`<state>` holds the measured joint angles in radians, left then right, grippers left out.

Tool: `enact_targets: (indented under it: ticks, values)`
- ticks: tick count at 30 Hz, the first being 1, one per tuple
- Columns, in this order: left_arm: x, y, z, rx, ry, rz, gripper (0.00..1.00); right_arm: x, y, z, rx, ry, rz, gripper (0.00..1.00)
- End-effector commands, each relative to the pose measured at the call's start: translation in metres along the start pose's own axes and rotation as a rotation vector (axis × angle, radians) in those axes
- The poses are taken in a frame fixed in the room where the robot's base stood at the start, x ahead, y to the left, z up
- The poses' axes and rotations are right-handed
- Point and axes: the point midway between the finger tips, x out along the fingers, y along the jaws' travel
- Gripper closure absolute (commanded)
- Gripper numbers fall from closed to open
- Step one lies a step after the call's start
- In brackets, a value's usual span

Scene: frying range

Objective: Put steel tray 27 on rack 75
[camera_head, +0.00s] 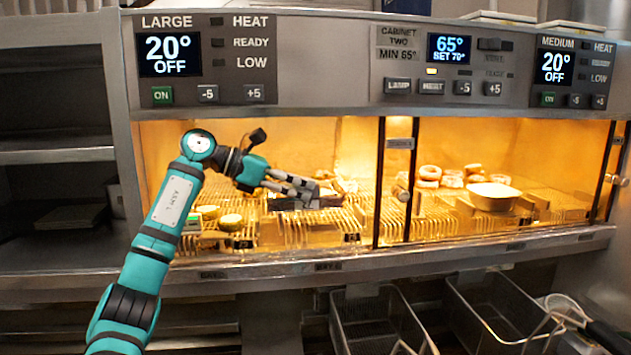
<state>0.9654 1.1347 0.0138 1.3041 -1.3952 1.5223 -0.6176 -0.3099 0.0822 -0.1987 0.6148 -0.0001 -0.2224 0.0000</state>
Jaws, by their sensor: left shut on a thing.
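My left gripper (312,188) reaches from the left into the lit, warm cabinet. It is shut on a small steel tray (292,205) with something dark on it, just above the wire racks. The number on the tray is too small to read. A wire rack (290,235) lies below and around the tray, with a small dark tag (351,238) at its front edge. Other small tags (243,243) are also unreadable, so I cannot tell which rack is 75. My right gripper is not in view.
Behind the glass are buns (430,173) and a white bowl (493,196). Fryer baskets (375,325) hang below.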

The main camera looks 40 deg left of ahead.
Motion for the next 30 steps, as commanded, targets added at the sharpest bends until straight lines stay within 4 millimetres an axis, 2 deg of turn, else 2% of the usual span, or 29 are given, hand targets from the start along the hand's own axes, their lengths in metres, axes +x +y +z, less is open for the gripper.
enact_targets:
  ticks: [1,3,9,14,16,22,30]
  values:
    - [0.006,0.009,0.012,-0.002,-0.006,-0.005,1.00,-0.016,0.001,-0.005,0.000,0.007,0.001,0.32]
    - [0.015,0.022,0.013,-0.003,-0.007,-0.003,1.00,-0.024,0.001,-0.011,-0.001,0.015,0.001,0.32]
    - [0.030,0.041,0.011,0.000,-0.004,0.001,1.00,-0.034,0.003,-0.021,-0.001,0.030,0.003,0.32]
    - [0.038,0.049,0.014,0.000,-0.003,-0.001,1.00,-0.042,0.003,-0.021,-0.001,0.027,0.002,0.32]
    - [0.042,0.049,0.002,0.000,0.001,-0.001,1.00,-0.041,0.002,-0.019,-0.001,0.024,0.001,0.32]
    - [0.050,0.048,-0.017,0.000,-0.001,-0.002,1.00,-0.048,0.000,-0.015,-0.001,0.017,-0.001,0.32]
    - [0.051,0.049,-0.023,0.002,-0.002,0.001,1.00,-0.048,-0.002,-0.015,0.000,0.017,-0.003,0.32]
